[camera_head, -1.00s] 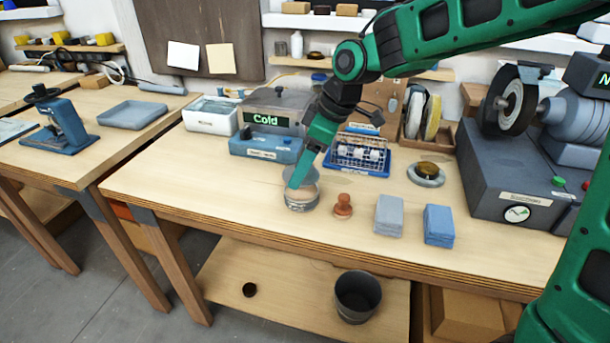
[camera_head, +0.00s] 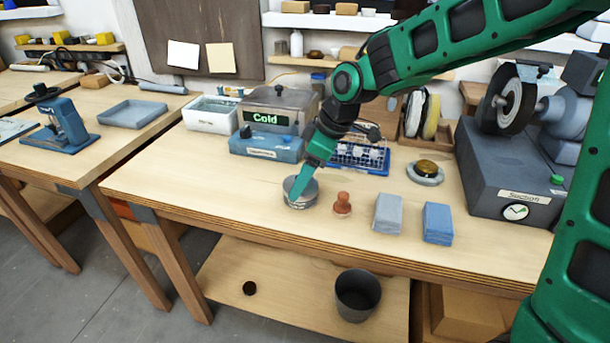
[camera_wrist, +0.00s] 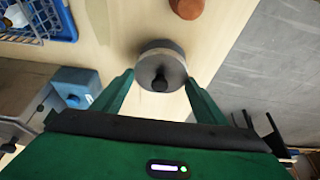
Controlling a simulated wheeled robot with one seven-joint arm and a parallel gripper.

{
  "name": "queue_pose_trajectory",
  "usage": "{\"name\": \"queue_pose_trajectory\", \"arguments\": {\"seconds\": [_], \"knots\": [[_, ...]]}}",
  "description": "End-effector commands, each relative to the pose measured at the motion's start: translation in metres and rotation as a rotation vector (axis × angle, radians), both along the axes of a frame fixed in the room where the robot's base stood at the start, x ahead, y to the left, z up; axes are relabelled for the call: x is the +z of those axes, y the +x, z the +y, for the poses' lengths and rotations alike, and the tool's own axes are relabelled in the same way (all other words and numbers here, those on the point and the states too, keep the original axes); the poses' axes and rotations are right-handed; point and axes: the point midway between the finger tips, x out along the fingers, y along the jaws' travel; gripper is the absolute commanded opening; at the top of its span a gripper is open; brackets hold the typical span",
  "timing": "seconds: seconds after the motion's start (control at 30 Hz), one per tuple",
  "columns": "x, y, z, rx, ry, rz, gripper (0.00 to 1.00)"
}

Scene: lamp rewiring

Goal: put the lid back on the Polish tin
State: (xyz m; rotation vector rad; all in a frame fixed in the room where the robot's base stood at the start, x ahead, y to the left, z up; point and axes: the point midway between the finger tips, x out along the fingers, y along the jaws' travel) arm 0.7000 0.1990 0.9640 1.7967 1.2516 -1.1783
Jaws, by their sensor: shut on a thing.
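The Polish tin (camera_head: 301,204) is a low round grey tin near the front of the workbench. Its grey lid (camera_head: 290,184) is on top of it, and no opening shows between them. In the wrist view the lid (camera_wrist: 172,68) has a dark knob and lies between my two fingers. My gripper (camera_wrist: 158,82) is shut on the lid, with the fingers at its sides. In the head view my gripper (camera_head: 302,188) comes down from above and hides part of the lid. I cannot tell whether the lid is fully seated.
A reddish-brown stamp-like knob (camera_head: 342,204) stands close to the right of the tin. A grey block (camera_head: 388,214) and a blue block (camera_head: 438,223) stand further right. A blue wire rack (camera_head: 360,158) is behind. The bench to the left of the tin is clear.

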Motion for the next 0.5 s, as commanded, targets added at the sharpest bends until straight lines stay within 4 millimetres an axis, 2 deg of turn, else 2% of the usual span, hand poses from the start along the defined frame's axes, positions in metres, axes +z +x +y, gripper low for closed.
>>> {"name": "queue_pose_trajectory", "arguments": {"seconds": [0.03, 0.07, 0.13, 0.5], "knots": [[-0.0077, -0.0021, -0.0017, -0.003, -0.007, 0.013, 0.45], [-0.0082, -0.0023, -0.0019, -0.003, -0.008, 0.014, 0.69], [-0.0091, -0.0026, -0.0022, -0.003, -0.008, 0.016, 0.85], [-0.0018, -0.0017, -0.0017, -0.002, -0.006, 0.01, 0.85]]}}
